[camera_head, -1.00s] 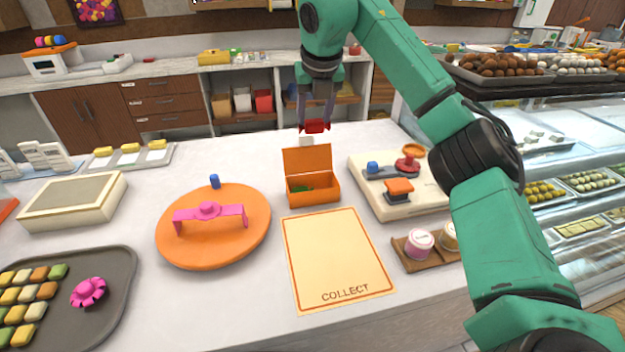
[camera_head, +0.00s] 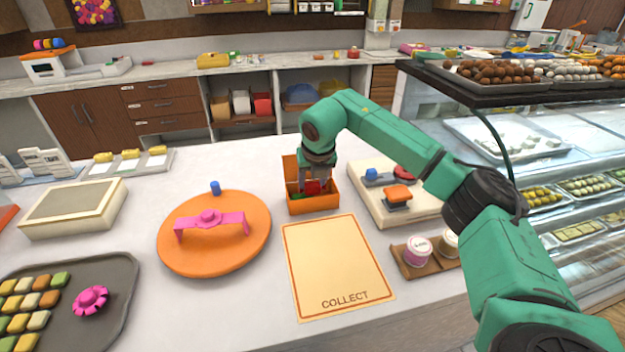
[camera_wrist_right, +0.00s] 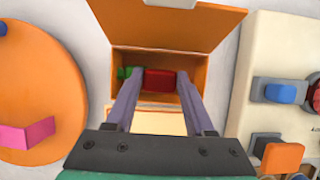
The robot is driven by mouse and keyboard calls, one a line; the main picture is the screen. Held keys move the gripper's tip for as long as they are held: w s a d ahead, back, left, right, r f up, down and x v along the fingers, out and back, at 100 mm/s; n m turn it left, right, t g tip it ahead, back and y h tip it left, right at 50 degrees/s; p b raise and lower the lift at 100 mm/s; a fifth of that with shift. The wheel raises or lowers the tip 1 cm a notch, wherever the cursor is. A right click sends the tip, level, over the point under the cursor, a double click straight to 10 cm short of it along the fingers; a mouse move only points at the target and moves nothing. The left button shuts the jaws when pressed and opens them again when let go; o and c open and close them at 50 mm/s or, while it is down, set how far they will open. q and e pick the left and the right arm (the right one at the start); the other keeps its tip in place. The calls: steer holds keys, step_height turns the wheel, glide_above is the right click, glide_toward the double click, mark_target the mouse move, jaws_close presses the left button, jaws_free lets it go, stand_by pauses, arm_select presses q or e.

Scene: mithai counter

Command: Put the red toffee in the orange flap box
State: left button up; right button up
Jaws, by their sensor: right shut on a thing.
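The orange flap box (camera_head: 315,205) stands on the counter behind the COLLECT mat, its lid raised at the back. It also fills the upper middle of the right wrist view (camera_wrist_right: 207,65). My right gripper (camera_head: 313,188) points down into the box mouth and is shut on the red toffee (camera_head: 312,187). In the right wrist view the red toffee (camera_wrist_right: 160,80) shows between the fingertips, inside the box outline. A green piece (camera_wrist_right: 126,72) lies in the box, left of the toffee. I cannot tell whether the toffee touches the box floor. My left gripper is out of view.
The COLLECT mat (camera_head: 335,262) lies bare in front of the box. An orange disc with a pink handle (camera_head: 228,252) lies to the left. A cream board (camera_head: 408,208) with stamps is close on the right. A wooden tray with tubs (camera_head: 425,268) sits front right.

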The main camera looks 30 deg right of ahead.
mark_target(312, 183)
steer(key=shift+f+b, duration=0.35)
steer(key=shift+f, duration=0.05)
steer(key=o, duration=1.3)
steer(key=shift+r, duration=0.15)
steer(key=shift+r+p, duration=0.5)
steer(key=shift+p, duration=0.05)
steer(key=b+v, duration=0.2)
steer(key=shift+s+a+r, duration=0.1)
steer(key=shift+s+r, duration=0.1)
steer(key=shift+r, duration=0.1)
steer(key=b+v, duration=0.1)
steer(key=v, duration=0.8)
